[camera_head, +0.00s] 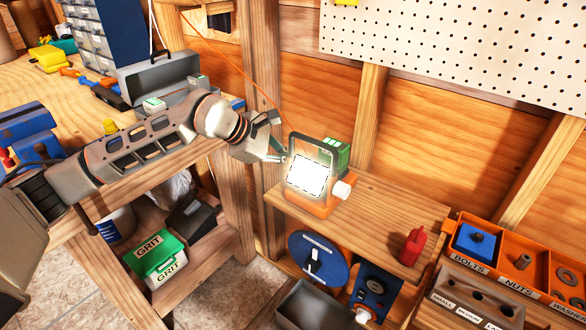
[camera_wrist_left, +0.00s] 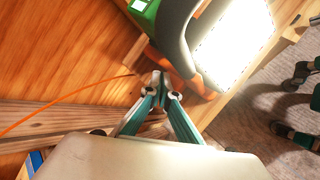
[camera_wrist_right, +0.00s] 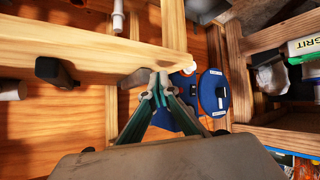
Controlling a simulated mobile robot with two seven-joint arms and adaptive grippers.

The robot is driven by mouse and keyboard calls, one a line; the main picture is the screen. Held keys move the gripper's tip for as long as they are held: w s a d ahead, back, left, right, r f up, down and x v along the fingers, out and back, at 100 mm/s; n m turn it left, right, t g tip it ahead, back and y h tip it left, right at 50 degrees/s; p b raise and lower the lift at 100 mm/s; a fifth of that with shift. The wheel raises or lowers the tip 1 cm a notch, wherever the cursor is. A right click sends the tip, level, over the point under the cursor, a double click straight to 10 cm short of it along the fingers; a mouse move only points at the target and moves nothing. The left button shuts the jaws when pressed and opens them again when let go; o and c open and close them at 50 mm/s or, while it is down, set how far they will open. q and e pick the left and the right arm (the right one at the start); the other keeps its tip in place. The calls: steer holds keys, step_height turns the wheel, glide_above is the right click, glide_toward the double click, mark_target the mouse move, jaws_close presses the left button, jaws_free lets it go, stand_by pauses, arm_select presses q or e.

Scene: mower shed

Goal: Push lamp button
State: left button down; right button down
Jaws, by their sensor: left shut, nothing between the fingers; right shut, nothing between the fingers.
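The work lamp (camera_head: 310,176) stands on a small wooden shelf, its square panel glowing white. It has an orange base, a white round knob (camera_head: 342,189) on its right side and a green block (camera_head: 337,150) at its back. My left gripper (camera_head: 284,158) is shut and empty beside the lamp's left side. In the left wrist view its fingertips (camera_wrist_left: 160,84) are close to the lamp's orange base (camera_wrist_left: 176,68); I cannot tell if they touch. The lit panel (camera_wrist_left: 235,42) is beyond. My right gripper (camera_wrist_right: 158,88) is shut and empty, seen only in the right wrist view. I cannot make out a separate button.
A red bottle (camera_head: 412,246) stands on the shelf (camera_head: 378,207) right of the lamp. An orange parts tray (camera_head: 515,252) is farther right. Below the shelf are a blue disc (camera_head: 318,258) and a grey bin (camera_head: 310,305). A workbench (camera_head: 85,105) fills the left.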

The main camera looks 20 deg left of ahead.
arm_select(q)
steer(key=shift+f, duration=0.25)
arm_select(e)
steer(key=shift+w, duration=0.15)
stand_by(0.3)
arm_select(q)
steer(key=shift+r+p, duration=0.35)
steer(key=shift+r, duration=0.2)
arm_select(e)
steer(key=shift+r, duration=0.5)
